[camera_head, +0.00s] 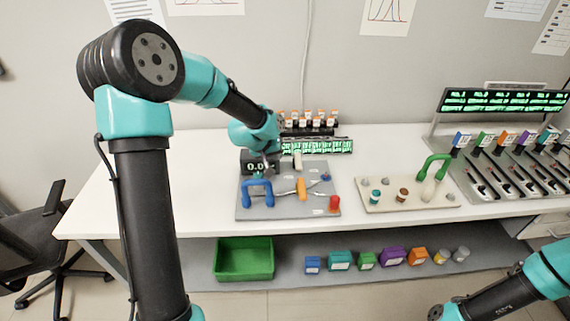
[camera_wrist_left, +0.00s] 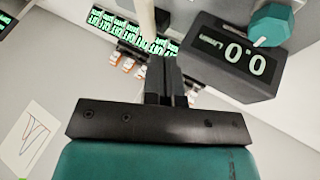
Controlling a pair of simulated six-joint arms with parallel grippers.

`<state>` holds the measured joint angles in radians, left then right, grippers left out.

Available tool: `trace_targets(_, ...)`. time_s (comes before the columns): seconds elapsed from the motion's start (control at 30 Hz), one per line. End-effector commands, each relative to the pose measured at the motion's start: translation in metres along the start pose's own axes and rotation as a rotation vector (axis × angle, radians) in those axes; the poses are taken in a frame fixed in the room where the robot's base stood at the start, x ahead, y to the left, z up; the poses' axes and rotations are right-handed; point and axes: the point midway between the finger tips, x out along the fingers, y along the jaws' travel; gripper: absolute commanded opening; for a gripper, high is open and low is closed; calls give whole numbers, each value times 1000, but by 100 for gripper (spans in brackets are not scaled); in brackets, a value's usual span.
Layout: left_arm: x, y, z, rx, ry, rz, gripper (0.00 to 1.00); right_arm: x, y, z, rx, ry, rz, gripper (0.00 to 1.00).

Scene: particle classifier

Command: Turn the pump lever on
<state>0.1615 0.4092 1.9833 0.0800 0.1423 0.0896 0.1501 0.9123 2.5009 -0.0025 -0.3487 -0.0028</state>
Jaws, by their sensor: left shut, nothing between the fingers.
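A grey pump board (camera_head: 318,172) lies on the white table, with a blue handle (camera_head: 258,194), an orange lever-like piece (camera_head: 302,188), a red knob (camera_head: 334,203) and a cream upright piece (camera_head: 298,161). I cannot tell for sure which piece is the pump lever. A black display box (camera_head: 256,168) reads 0.0; it also shows at right in the left wrist view (camera_wrist_left: 238,55). My left gripper (camera_wrist_left: 163,78) is shut and empty, beside the display box. A cream rod (camera_wrist_left: 145,18) stands ahead of its fingertips.
A rack of orange-capped vials (camera_head: 308,121) stands behind the board, with a green-lit strip before it. A beige plate with a green handle (camera_head: 433,165) lies to the right. A green bin (camera_head: 244,260) and several coloured blocks sit on the lower shelf.

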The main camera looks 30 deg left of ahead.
Motion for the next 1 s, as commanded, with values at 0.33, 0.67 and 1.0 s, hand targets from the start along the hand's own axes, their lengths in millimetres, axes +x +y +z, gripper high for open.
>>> trace_targets(0.33, 1, 0, 0, 0, 0, 0, 0, 0, 0, 0, 0, 0, 0, 43)
trace_targets(0.67, 26, 0, 0, 0, -1, 0, 0, 0, 0, 0, 0, 0, 0, 43)
trace_targets(1.0, 75, 0, 0, 0, -1, 0, 0, 0, 0, 0, 0, 0, 0, 43)
